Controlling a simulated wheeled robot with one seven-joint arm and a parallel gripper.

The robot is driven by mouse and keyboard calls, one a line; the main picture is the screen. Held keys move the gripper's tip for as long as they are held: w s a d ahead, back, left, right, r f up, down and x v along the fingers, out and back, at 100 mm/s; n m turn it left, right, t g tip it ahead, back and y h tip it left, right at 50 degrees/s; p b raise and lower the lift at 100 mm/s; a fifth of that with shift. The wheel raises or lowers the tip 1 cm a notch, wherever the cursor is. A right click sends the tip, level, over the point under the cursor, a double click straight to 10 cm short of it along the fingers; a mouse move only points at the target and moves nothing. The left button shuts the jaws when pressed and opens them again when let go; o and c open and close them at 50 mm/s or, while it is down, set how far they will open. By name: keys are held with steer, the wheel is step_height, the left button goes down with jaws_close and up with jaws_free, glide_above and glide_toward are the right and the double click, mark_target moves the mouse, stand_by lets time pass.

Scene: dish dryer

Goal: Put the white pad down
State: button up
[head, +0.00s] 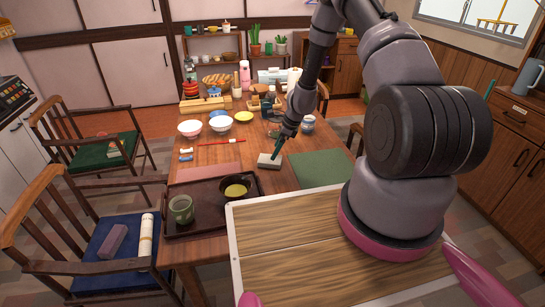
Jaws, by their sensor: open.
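The white pad (268,162) is a small pale block lying on the wooden dining table (235,168), just right of the dark tray. The gripper is open. I cannot tell from this view whether the fingers still touch the pad.
A dark tray (205,225) holds a green cup (182,209) and a dark bowl (234,190). A green mat (319,167) lies right of the pad. Bowls (190,128), a red stick (222,141) and crowded dishes sit farther back. Chairs flank the table.

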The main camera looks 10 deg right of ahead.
steer(key=w+v, duration=0.1)
steer(key=v, duration=0.5)
steer(key=shift+s+r, duration=0.25)
steer(key=shift+s, duration=0.3)
steer(key=s+a+r+n+t, duration=0.1)
steer(key=s+r+n, duration=0.15)
steer(key=r, duration=0.85)
steer(key=s+r+n+t, duration=0.15)
steer(key=r+n, duration=0.25)
steer(key=r, duration=0.7)
steer(key=s+a+r+n, duration=0.1)
steer(key=s+r+n, duration=0.2)
steer(key=r, duration=0.8)
steer(key=s+d+r+n+t+h, duration=0.1)
steer(key=s+r+n, duration=0.3)
steer(key=s+r, duration=0.3)
steer(key=s+d+r+n+t+h, duration=0.1)
steer(key=s+r+n, duration=0.4)
steer(key=s, duration=1.1)
step_height(320, 180, up, 3)
steer(key=shift+d+t, duration=0.55)
steer(key=shift+d, duration=0.05)
